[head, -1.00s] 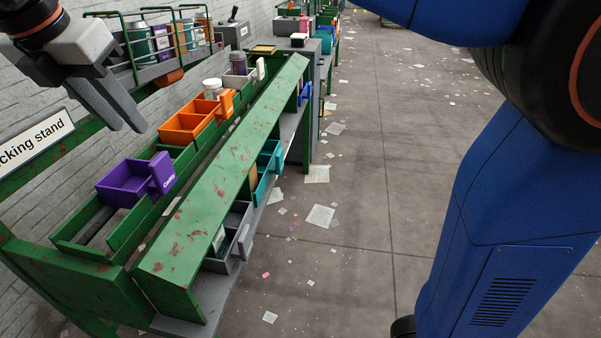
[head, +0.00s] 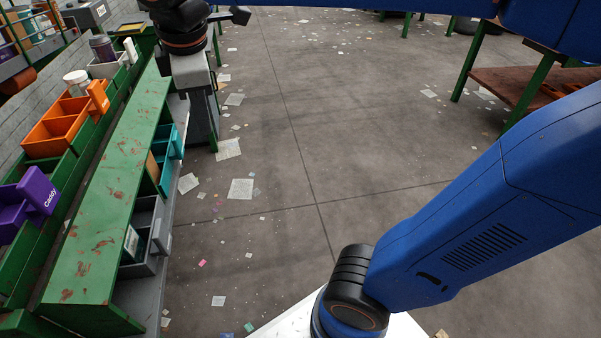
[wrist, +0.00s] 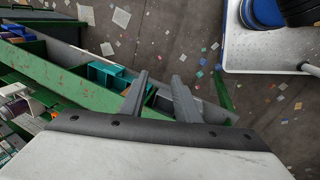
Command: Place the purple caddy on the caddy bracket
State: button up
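The purple caddy (head: 30,200), with a white "Caddy" label on its handle side, sits upright in the green rack at the left edge of the head view, partly cut off. My gripper (wrist: 160,76) shows in the wrist view with its two grey fingers apart and nothing between them. In the head view its pale body hangs at the upper left, beyond and to the right of the caddy, with the fingers not clearly visible. The caddy is not clearly seen in the wrist view. I cannot make out a caddy bracket.
An orange caddy (head: 62,128) stands behind the purple one in the rack. A sloped green board (head: 105,200) runs along the rack's right side. Teal bins (head: 165,160) and grey bins (head: 148,240) sit below it. The paper-littered floor (head: 290,150) is open to the right.

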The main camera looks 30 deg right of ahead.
jog(key=s+d+f+m+t, duration=0.1)
jog(key=s+d+f+m, duration=1)
jog(key=d+f+m, duration=0.4)
jog(key=shift+s+f, duration=0.2)
jog(key=shift+s, duration=0.1)
jog(key=shift+d, duration=0.1)
dwell(0.4)
